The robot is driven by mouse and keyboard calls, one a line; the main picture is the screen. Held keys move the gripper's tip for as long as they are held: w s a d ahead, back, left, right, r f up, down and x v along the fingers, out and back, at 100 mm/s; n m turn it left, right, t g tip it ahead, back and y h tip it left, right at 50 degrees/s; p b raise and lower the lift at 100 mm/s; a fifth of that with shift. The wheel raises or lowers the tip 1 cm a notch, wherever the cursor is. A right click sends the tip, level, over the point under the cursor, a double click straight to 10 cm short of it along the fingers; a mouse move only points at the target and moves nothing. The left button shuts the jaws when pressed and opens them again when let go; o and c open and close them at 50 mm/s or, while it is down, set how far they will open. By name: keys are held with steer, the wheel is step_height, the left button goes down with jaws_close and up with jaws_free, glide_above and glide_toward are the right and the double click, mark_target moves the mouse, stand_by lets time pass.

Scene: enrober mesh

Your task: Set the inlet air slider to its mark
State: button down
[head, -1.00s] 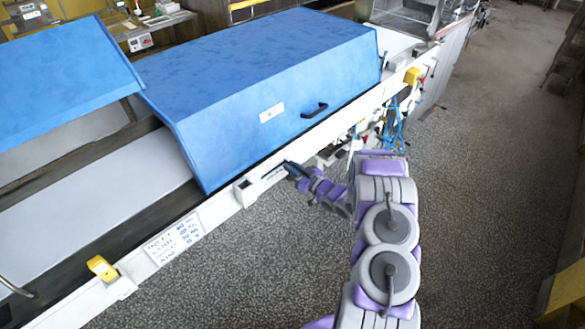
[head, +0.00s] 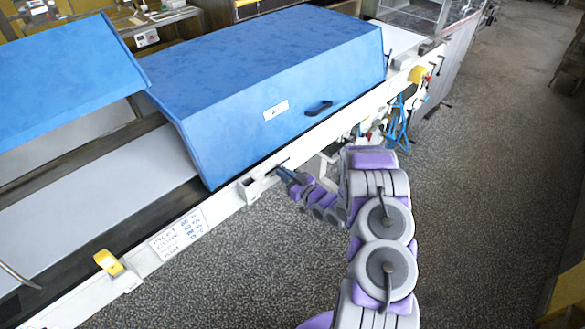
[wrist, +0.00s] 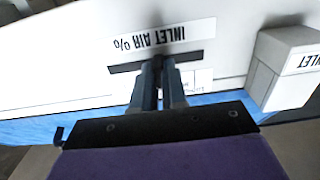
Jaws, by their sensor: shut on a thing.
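The inlet air slider panel sits on the white rail below the blue hood. In the wrist view its label "INLET AIR %" (wrist: 163,38) reads upside down above a dark slot (wrist: 124,68). My gripper (wrist: 158,66) is shut on the slider knob at the slot; the fingers hide most of the knob. A pale scale strip (wrist: 203,78) lies along the slot, partly behind the fingers; its mark cannot be made out. In the head view my gripper (head: 281,169) reaches the rail from the right, just right of a small white box (head: 249,190).
The white box marked "INLET" (wrist: 284,75) juts out beside the slot. The blue hood (head: 265,80) rises behind the rail. A yellow part (head: 108,262) and a written card (head: 177,236) are to the left. The floor in front is clear.

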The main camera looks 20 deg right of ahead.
steer(key=shift+a+r, duration=0.15)
steer(key=c, duration=1.3)
jaws_free()
steer(key=shift+w, duration=0.1)
steer(key=shift+o, duration=0.7)
steer(key=p+v, duration=0.1)
steer(key=v, duration=1.6)
steer(key=shift+p, duration=0.3)
